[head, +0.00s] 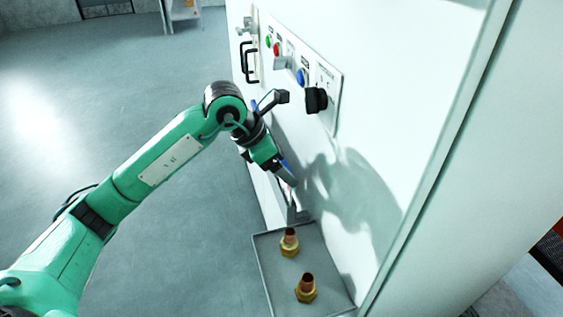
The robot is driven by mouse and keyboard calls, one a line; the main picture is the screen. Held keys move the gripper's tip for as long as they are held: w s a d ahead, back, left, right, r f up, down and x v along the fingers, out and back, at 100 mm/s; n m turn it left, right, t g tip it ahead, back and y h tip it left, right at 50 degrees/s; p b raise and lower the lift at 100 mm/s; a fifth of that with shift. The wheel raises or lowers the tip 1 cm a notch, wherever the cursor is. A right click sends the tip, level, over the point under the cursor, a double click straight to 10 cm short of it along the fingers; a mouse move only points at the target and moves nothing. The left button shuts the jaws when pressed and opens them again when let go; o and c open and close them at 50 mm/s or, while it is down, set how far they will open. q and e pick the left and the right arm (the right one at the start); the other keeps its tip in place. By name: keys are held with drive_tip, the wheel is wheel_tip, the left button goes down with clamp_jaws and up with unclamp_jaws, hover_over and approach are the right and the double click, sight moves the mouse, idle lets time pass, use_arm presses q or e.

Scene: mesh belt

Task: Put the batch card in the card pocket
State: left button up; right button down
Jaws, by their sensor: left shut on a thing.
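My left gripper (287,174) comes in from the left and points down and right, close to the white cabinet's face. It is shut on a thin thing, taken to be the batch card, which is mostly hidden by the fingers. A narrow pale holder, likely the card pocket (298,214), is on the cabinet face just below the fingertips, above the tray. Its opening is partly hidden, and I cannot tell whether the card touches it. My right gripper is not in view.
The white cabinet (400,120) carries a panel with a green button (268,41), a red button (277,49), a blue button (301,77) and a black knob (316,100). A grey tray (268,268) below holds two brass fittings (289,243). Open floor lies left.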

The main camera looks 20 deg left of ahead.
use_arm(q)
drive_tip(key=shift+f+b, duration=0.5)
drive_tip(key=shift+f, duration=0.1)
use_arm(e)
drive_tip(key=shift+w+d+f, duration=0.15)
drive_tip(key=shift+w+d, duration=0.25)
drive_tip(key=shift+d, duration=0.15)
use_arm(q)
drive_tip(key=o, duration=1.2)
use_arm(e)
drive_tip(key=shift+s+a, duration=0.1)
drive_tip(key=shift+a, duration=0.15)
use_arm(q)
drive_tip(key=b+v, duration=0.1)
drive_tip(key=v, duration=1.2)
drive_tip(key=shift+s+a+r, duration=0.2)
drive_tip(key=shift+r, duration=0.1)
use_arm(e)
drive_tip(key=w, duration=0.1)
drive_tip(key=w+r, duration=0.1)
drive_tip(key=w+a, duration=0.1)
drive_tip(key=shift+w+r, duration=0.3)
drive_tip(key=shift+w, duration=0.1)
